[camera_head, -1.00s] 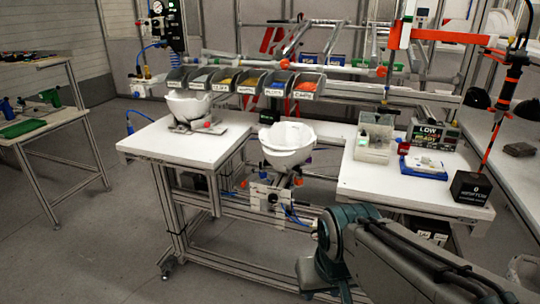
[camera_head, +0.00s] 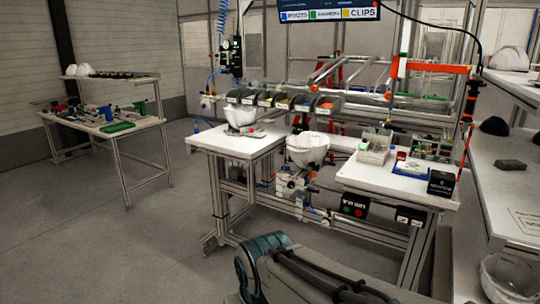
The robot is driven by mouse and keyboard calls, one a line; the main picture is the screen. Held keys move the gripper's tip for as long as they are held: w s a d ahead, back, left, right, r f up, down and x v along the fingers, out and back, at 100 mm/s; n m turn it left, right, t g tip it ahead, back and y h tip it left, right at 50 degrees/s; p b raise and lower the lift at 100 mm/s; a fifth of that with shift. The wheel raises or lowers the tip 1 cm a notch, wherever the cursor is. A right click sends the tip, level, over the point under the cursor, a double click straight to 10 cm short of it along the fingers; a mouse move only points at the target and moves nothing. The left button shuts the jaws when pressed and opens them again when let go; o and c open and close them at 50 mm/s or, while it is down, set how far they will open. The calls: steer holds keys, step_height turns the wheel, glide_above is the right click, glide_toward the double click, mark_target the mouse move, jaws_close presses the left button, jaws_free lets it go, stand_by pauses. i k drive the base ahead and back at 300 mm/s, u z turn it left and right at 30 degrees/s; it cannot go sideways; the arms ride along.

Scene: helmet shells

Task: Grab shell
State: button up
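A white helmet shell (camera_head: 307,150) sits in a fixture (camera_head: 297,187) in the gap between the two white worktops. A second white shell (camera_head: 240,116) rests on a small holder on the left worktop (camera_head: 226,144). A white, shell-like object (camera_head: 508,58) sits on the upper shelf at the right edge. Small pale rounded objects (camera_head: 80,70) lie on the far left table's raised shelf, too small to make out. Only a teal and dark grey part of my arm shows at the bottom; my gripper is out of view.
A row of small parts bins (camera_head: 280,102) runs behind the worktops. A long side table (camera_head: 500,187) stands at right, with a clear bin (camera_head: 508,275) below. The floor at left is clear.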

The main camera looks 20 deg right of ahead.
mark_target(306, 154)
steer(key=u, duration=0.2)
steer(key=i, duration=1.45)
steer(key=z, duration=0.35)
steer(key=i, duration=1.15)
steer(key=z, duration=1.6)
steer(key=i, duration=0.65)
steer(key=z, duration=0.75)
